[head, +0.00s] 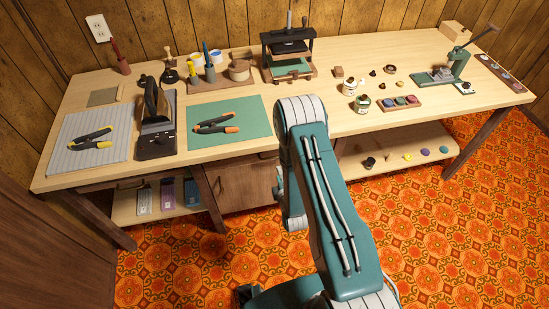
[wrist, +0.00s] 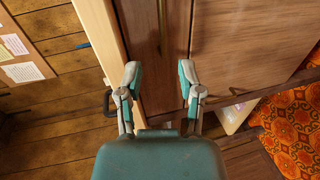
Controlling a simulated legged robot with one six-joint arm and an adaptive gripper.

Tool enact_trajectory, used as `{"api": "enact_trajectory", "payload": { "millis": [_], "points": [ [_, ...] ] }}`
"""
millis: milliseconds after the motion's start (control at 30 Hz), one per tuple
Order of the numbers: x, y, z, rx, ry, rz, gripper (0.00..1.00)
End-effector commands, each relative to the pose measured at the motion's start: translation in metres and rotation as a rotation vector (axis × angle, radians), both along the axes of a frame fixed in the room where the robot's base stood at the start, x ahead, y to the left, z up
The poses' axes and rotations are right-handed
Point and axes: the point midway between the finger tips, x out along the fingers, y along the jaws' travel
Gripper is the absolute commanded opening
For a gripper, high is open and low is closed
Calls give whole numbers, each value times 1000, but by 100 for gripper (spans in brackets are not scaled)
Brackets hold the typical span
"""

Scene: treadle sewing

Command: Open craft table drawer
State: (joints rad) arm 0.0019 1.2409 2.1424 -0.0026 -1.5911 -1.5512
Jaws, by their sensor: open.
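The craft table (head: 345,145) has a light wood top; its edge runs up and down in the wrist view (wrist: 98,25). In the wrist view, a brown drawer front (wrist: 178,40) lies between that edge and a wood cabinet door (wrist: 240,45). A slim handle (wrist: 162,22) shows on the drawer front, ahead of the gap between my fingers. My gripper (wrist: 159,70) is open and empty, with a finger on each side of the handle's line. Whether it touches the front cannot be told.
Below the top, the cabinet door (head: 247,186) stands beside an open left shelf (head: 180,203). A green mat (head: 230,130) with pliers lies near the table's front edge. A right lower shelf (head: 390,172) holds several small items. The patterned floor (head: 480,220) in front is clear.

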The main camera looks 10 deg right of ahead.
Motion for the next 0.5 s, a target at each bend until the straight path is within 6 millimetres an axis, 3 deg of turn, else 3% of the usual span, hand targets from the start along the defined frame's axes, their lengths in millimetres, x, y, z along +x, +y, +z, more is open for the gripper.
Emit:
{"api": "enact_trajectory", "payload": {
  "millis": [167, 500],
  "points": [
    [0, 0, -6, -20, -15, 4, 48],
    [56, 0, -18, -18, -15, 4, 48]
  ]
}}
